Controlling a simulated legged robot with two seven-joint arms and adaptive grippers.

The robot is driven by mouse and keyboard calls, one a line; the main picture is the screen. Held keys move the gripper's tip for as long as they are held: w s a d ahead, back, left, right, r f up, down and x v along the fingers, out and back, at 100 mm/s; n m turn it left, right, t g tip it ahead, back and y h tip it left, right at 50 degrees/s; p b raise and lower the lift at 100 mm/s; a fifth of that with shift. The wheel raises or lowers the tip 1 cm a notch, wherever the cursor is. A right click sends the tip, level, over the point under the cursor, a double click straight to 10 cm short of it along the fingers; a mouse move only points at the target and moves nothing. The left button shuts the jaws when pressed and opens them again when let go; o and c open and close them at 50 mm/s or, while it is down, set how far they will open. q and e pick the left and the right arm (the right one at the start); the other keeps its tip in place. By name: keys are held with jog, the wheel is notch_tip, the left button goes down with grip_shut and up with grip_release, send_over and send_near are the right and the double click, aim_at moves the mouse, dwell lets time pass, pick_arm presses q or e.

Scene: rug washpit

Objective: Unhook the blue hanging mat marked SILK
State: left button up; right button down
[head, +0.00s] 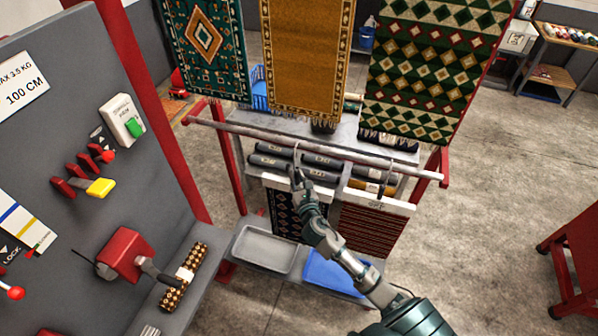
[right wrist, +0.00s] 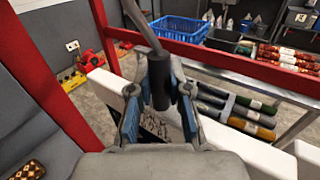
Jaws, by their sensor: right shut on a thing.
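A dark blue patterned mat (head: 283,214) hangs from a white bar (head: 273,182) under the grey rail (head: 330,148) in the head view. My right gripper (head: 297,177) is at the top of this mat, partly covering its bar, so I cannot read a SILK marking. In the right wrist view my right gripper (right wrist: 159,100) is shut on the black grip (right wrist: 160,82) of the mat's hook, between its two blue-padded fingers. The metal hook (right wrist: 142,25) rises from the grip. In the head view the hook (head: 297,152) reaches the rail. My left gripper is not in view.
A red striped mat (head: 372,236) hangs close on the right from its own hook. A grey tray (head: 262,250) and a blue tray (head: 335,274) lie below. Rolled rugs (head: 318,160) lie behind the rail. A grey control panel (head: 60,130) stands at left.

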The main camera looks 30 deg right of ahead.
jog(key=s+a+p, duration=0.1)
jog(key=s+a, duration=0.4)
jog(key=a, duration=0.1)
jog(key=shift+s+a+p, duration=0.35)
dwell(0.4)
